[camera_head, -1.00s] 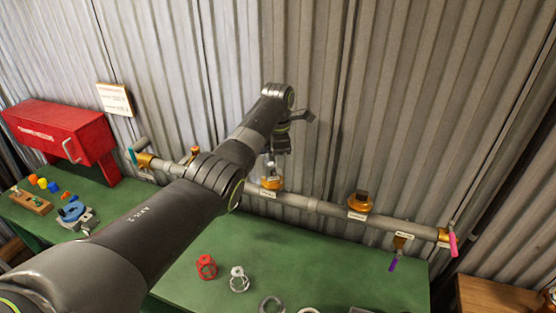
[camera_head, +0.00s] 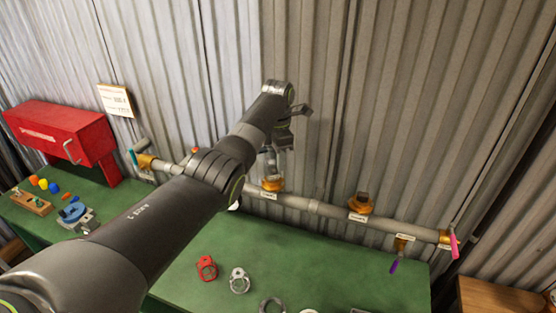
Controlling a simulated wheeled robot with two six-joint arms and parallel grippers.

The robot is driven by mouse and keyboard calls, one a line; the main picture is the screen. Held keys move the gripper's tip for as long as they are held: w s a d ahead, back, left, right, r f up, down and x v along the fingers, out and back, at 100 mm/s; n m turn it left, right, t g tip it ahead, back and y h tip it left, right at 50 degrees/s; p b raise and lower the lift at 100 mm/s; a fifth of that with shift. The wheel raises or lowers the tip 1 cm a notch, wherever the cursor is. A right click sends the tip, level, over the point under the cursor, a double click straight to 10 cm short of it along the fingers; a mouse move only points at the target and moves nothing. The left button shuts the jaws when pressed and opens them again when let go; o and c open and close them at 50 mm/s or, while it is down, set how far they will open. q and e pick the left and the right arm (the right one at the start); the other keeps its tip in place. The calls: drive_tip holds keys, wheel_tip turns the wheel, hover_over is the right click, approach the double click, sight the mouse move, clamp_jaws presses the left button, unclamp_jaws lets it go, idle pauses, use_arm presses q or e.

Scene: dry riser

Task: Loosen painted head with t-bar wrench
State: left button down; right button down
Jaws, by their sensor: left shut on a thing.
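My left gripper (camera_head: 282,143) is at the wall pipe, above a brass fitting (camera_head: 273,184), partly hidden by its own wrist. It is shut on what looks like the grey t-bar wrench (camera_head: 270,160), whose short shaft shows just above that fitting. I cannot tell how fully the wrench sits on the fitting's head. Another brass fitting (camera_head: 360,203) with a dark square head stands further right on the pipe. An orange-topped fitting (camera_head: 195,151) shows at left behind my arm. Which head is painted is not clear. My right gripper is not in view.
The grey pipe (camera_head: 325,210) runs along the corrugated wall above the green bench (camera_head: 220,245). A red fitting (camera_head: 206,268), a silver fitting (camera_head: 239,280) and rings lie on the bench. A red box (camera_head: 62,138) and a blue-topped vise (camera_head: 73,213) are left. Pink and purple handles are right.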

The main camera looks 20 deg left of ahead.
use_arm(q)
drive_tip(key=shift+r, duration=2.3)
drive_tip(key=shift+r, duration=0.15)
drive_tip(key=shift+r, duration=1.85)
